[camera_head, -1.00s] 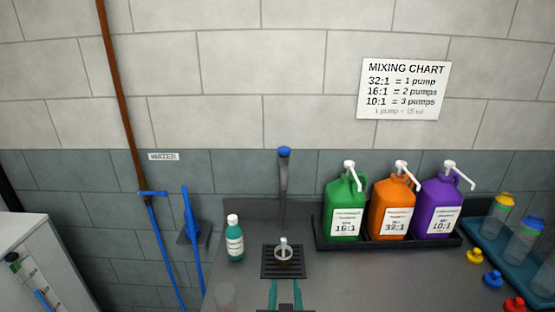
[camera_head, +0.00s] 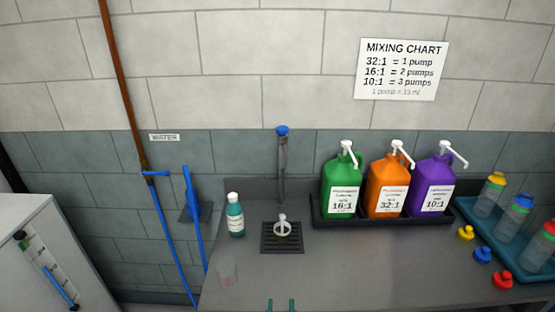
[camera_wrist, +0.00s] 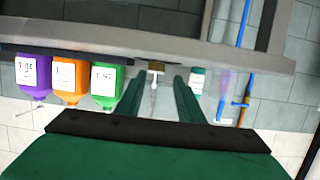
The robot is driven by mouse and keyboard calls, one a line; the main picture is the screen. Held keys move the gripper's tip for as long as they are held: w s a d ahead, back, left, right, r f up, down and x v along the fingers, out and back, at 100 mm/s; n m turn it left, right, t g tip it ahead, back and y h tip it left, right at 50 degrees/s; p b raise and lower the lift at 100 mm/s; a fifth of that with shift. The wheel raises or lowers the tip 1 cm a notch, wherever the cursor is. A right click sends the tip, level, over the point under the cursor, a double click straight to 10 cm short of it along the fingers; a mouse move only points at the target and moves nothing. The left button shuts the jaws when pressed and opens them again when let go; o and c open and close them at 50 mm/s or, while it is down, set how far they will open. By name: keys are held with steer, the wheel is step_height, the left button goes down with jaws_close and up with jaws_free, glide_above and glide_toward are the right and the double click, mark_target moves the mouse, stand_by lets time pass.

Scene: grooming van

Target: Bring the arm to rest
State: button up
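My gripper (camera_head: 281,304) shows only as two green fingertips at the bottom edge of the head view, in front of the drain grate. In the wrist view my gripper (camera_wrist: 160,88) has its two green fingers spread apart, with nothing held between them. Its fingers point toward the counter and the tiled wall. The wrist picture is upside down. The rest of my arm is out of the head view.
The counter (camera_head: 340,270) holds a teal bottle (camera_head: 235,218), a drain grate (camera_head: 282,245), green (camera_head: 341,185), orange (camera_head: 389,185) and purple (camera_head: 434,185) pump jugs, loose caps and a tray (camera_head: 470,225) of capped bottles. The counter's front middle looks clear.

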steer(key=s+f, duration=0.4)
steer(key=s, duration=0.4)
steer(key=s+f, duration=0.4)
steer(key=s, duration=0.4)
steer(key=f+v, duration=0.2)
steer(key=v, duration=1.3)
steer(key=shift+s+a+t, duration=0.3)
steer(key=shift+a, duration=0.05)
